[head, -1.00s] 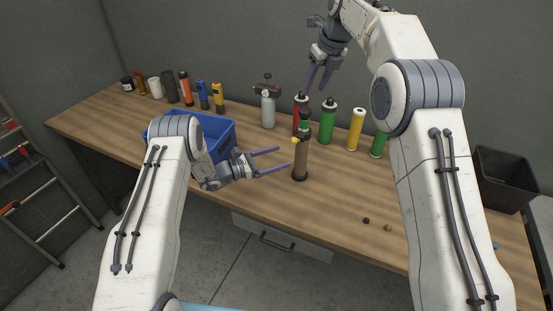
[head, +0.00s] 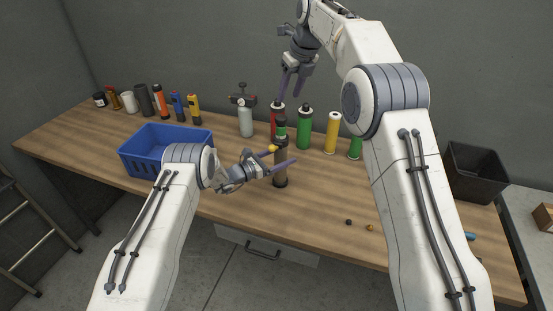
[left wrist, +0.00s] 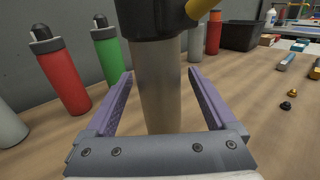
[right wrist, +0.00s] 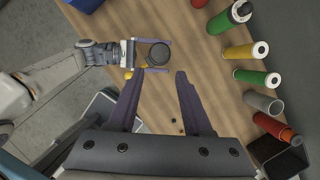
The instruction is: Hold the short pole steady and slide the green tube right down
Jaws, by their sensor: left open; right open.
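My left gripper (head: 278,160) is open, with a finger on each side of the pole, gaps showing. My right gripper (head: 290,95) is open and empty, above the pole's top, pointing down. In the right wrist view the dark round top (right wrist: 160,54) lies beyond its fingertips.
A red bottle (head: 277,108), a green bottle (head: 304,130) and a yellow bottle (head: 332,134) stand behind the pole. A grey sprayer bottle (head: 246,122) and a blue crate (head: 150,158) are to the left.

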